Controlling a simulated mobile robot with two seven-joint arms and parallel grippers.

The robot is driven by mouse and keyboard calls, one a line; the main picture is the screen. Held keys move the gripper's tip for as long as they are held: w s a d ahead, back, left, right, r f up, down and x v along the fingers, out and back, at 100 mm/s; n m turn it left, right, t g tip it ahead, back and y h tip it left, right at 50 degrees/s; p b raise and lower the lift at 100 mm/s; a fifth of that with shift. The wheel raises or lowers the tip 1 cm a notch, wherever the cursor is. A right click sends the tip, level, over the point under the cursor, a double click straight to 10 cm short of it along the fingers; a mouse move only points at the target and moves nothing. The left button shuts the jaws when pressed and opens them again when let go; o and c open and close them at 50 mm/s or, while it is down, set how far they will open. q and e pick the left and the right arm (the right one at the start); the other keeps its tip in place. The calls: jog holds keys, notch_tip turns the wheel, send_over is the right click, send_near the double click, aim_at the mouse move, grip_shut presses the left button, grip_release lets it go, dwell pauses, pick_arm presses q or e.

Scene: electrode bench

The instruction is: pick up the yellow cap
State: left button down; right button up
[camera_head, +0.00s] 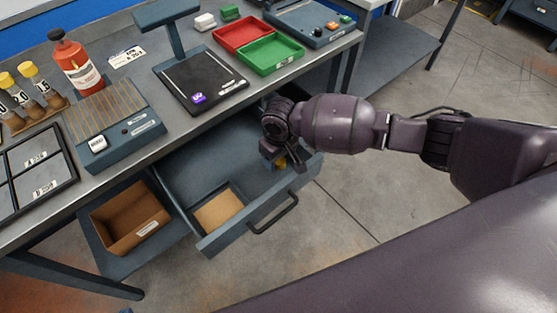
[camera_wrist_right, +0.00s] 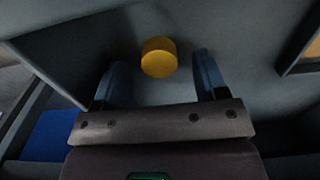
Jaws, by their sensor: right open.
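The yellow cap (camera_wrist_right: 158,57) lies on the grey floor of the open drawer. In the head view only a small part of the yellow cap (camera_head: 281,163) shows beside my right gripper (camera_head: 287,164), which reaches down into the drawer (camera_head: 222,235). In the right wrist view my right gripper (camera_wrist_right: 160,80) is open, with its two blue fingers apart. The cap stands just ahead of the fingertips, between their lines, and I cannot tell whether it touches either one. My left gripper is not in view.
The drawer's front wall and handle (camera_head: 273,214) stand near the right arm. A tan-floored compartment (camera_head: 219,212) is at the drawer's left.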

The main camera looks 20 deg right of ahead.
jog(key=shift+f, duration=0.65)
jog(key=shift+r, duration=0.1)
jog(key=c, duration=1)
